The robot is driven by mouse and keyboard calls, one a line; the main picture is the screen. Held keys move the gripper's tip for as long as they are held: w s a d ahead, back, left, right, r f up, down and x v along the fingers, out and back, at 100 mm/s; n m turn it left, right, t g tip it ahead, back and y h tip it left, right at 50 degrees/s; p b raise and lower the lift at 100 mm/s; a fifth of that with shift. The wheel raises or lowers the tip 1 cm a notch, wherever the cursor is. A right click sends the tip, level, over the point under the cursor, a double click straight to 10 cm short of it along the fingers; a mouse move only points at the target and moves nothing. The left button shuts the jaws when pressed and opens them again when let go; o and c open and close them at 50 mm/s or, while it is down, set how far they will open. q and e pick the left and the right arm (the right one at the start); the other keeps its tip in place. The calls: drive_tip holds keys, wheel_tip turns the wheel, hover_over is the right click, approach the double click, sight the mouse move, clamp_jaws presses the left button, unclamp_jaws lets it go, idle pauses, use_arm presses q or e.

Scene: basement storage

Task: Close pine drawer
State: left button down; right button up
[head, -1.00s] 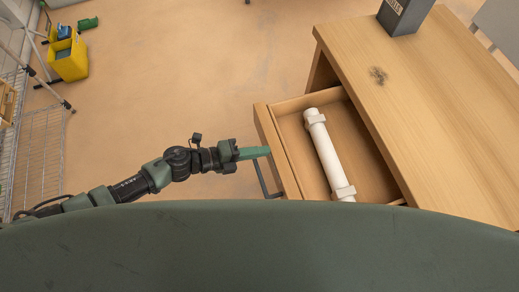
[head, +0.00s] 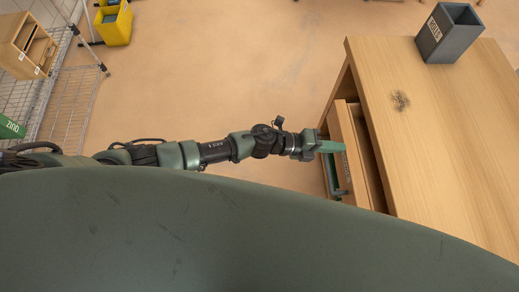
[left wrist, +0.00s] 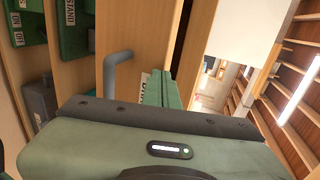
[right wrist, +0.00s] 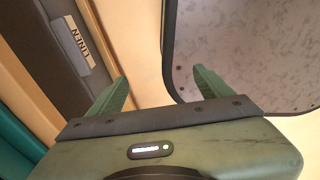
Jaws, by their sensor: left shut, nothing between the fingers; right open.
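The pine drawer (head: 341,125) sticks out a little from the left side of the wooden desk (head: 440,120); a narrow strip of its inside shows and no contents are visible. Its grey bar handle (head: 330,178) is on the front. My left gripper (head: 340,147) is shut and empty, with its fingertips at the drawer front, apparently touching it. In the left wrist view the shut fingers (left wrist: 166,85) are beside the grey handle (left wrist: 116,68) and a partly hidden label. My right gripper (right wrist: 160,88) is open and empty, away from the drawer; it shows only in the right wrist view.
A dark grey bin (head: 450,32) stands on the desk top near a dark stain. A wire rack (head: 70,120) with a wooden box (head: 25,48) is at the left, and a yellow bin (head: 113,27) at the upper left. The floor between rack and desk is clear.

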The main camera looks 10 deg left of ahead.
sight(356, 147)
use_arm(q)
drive_tip(key=d, duration=0.2)
drive_tip(key=w+d, duration=0.1)
drive_tip(key=d, duration=0.1)
drive_tip(key=shift+w, duration=0.15)
drive_tip(key=shift+w+d, duration=0.15)
drive_tip(key=shift+d, duration=0.3)
use_arm(e)
drive_tip(key=shift+d+f, duration=0.3)
drive_tip(key=shift+d, duration=0.35)
